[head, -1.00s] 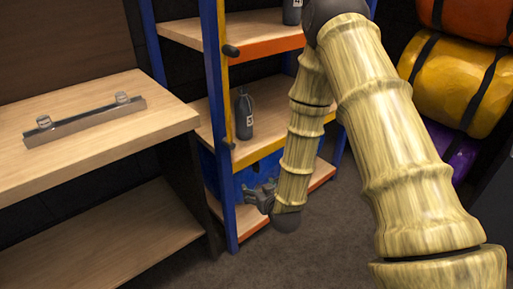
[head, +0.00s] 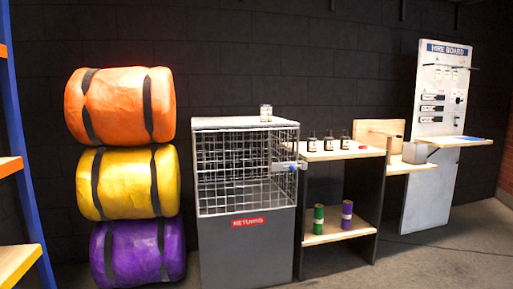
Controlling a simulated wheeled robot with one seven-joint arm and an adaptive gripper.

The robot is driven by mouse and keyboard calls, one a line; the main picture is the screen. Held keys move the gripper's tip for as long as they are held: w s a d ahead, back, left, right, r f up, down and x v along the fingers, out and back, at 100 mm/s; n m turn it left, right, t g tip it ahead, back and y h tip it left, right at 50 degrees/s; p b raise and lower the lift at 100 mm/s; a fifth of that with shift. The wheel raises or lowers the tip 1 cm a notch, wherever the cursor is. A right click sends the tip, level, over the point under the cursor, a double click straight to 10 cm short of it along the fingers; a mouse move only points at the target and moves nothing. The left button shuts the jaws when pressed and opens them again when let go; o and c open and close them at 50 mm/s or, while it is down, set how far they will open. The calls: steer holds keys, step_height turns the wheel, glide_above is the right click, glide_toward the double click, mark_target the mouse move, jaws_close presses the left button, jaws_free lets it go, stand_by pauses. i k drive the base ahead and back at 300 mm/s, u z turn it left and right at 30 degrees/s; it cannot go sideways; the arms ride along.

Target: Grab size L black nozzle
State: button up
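I cannot pick out a size L black nozzle for certain. Three small black bottle-like items with pale labels stand in a row on a wooden-topped bench: the left one (head: 312,142), the middle one (head: 329,141) and the right one (head: 345,140). Their labels are too small to read. A hire board (head: 440,95) at the far right carries several small dark items, also too small to tell. My gripper is not in view.
A grey returns cabinet (head: 246,245) with a wire cage stands left of the bench (head: 345,154). Orange (head: 120,105), yellow (head: 127,182) and purple (head: 138,252) rolls are stacked at left. A green roll (head: 318,219) and a purple roll (head: 347,214) stand on the lower shelf.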

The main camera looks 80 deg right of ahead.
mark_target(329, 141)
steer(key=u, duration=0.05)
steer(key=i, duration=0.25)
steer(key=z, duration=2.8)
